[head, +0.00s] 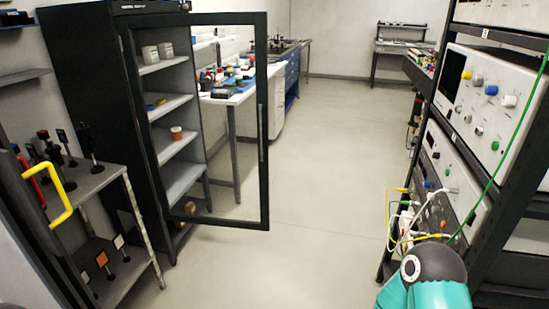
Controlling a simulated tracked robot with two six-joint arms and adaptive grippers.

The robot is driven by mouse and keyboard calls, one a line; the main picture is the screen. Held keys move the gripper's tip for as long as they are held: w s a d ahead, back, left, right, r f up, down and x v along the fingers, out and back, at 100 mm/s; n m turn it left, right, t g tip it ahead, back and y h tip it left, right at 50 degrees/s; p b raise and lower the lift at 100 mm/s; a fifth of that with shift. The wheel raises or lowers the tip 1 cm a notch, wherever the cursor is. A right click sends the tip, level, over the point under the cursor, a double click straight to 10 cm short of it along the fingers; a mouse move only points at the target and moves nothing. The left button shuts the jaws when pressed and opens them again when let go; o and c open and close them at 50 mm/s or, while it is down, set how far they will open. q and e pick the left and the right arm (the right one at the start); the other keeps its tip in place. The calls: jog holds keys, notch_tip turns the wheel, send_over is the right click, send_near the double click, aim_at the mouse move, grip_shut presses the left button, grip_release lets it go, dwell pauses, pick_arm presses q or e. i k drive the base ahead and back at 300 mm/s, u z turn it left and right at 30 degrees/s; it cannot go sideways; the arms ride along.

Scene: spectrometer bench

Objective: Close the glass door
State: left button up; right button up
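The glass door (263,180) has a black frame and a clear pane. It stands open on a tall black cabinet (90,100), its free edge out to the right over the floor. A slim vertical handle (261,133) shows on its right upright. The shelves and the bench behind show past the frame and through the glass. Neither of my grippers is in view. Only a teal and black part of my arm shows at the bottom right, well apart from the door.
A rack of instruments (480,105) with cables stands at the right. A low shelf unit with small optics posts (85,185) stands at the left, close to the cabinet. Benches (285,75) line the back. The floor (320,180) between is clear.

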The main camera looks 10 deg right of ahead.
aim_at(259, 19)
jog(key=z, duration=0.4)
jog(key=i, duration=1.55)
jog(key=u, duration=0.65)
